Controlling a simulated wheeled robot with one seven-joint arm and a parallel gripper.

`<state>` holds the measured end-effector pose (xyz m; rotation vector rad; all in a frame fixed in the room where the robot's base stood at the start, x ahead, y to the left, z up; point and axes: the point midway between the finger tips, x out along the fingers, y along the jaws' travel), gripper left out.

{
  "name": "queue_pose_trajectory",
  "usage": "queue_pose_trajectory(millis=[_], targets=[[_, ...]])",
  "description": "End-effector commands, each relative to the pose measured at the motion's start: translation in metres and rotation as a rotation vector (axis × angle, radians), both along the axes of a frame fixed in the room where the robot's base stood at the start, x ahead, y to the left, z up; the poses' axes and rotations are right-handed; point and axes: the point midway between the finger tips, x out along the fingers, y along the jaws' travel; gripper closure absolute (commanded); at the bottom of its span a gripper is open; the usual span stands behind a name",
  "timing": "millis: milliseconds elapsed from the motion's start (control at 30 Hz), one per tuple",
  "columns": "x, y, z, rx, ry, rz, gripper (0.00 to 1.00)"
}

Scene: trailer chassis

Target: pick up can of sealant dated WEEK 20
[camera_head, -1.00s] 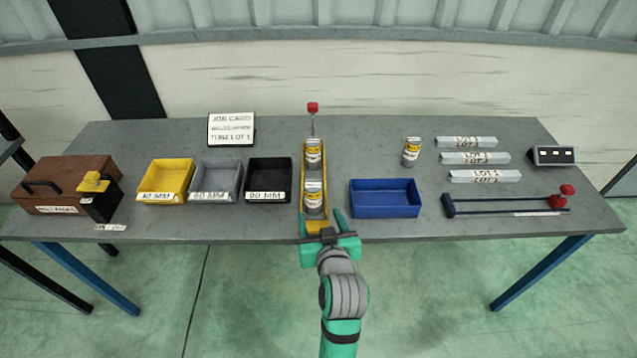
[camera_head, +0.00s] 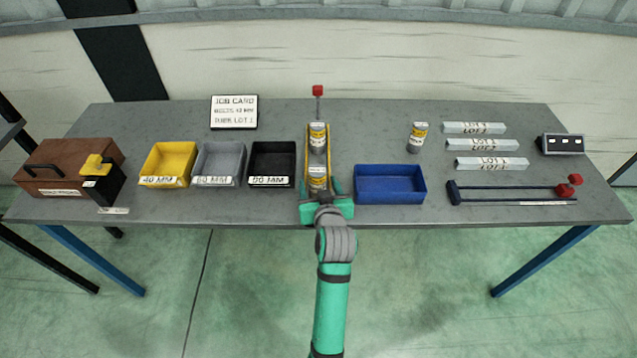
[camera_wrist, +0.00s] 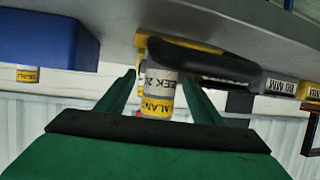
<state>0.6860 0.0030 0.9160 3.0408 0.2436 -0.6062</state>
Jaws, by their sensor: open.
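Two white and yellow cans stand in a narrow yellow rack at the table's middle: a front can (camera_head: 317,176) and a rear can (camera_head: 318,137). A third can (camera_head: 417,137) stands alone to the right. My gripper (camera_head: 320,188) is open at the rack's front end, its fingers on either side of the front can. In the wrist view, a can (camera_wrist: 158,90) shows between the open fingers (camera_wrist: 160,80). Its label reads partly "EEK 2"; the last digit is unclear. Date labels on the other cans are too small to read.
The rack (camera_head: 306,157) has a red-topped post behind it. A blue bin (camera_head: 390,196) sits close right; a black bin (camera_head: 271,178), grey bin (camera_head: 218,180) and yellow bin (camera_head: 167,181) stand left. Lot-marked bars (camera_head: 490,164) and a clamp (camera_head: 510,191) lie right.

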Motion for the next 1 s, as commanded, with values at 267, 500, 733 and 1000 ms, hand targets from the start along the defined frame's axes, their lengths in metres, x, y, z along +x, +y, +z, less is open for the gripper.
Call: queue_pose_trajectory(millis=[267,500,733,1000], targets=[[0.0157,0.0038,-0.0051,0.000,-0.002,0.002,0.40],[0.0152,0.0006,-0.0050,0.000,-0.002,-0.003,0.63],[0.0152,-0.0052,-0.0044,0.000,-0.003,-0.011,0.91],[0.0153,0.0012,-0.0012,0.000,-0.004,-0.002,0.91]])
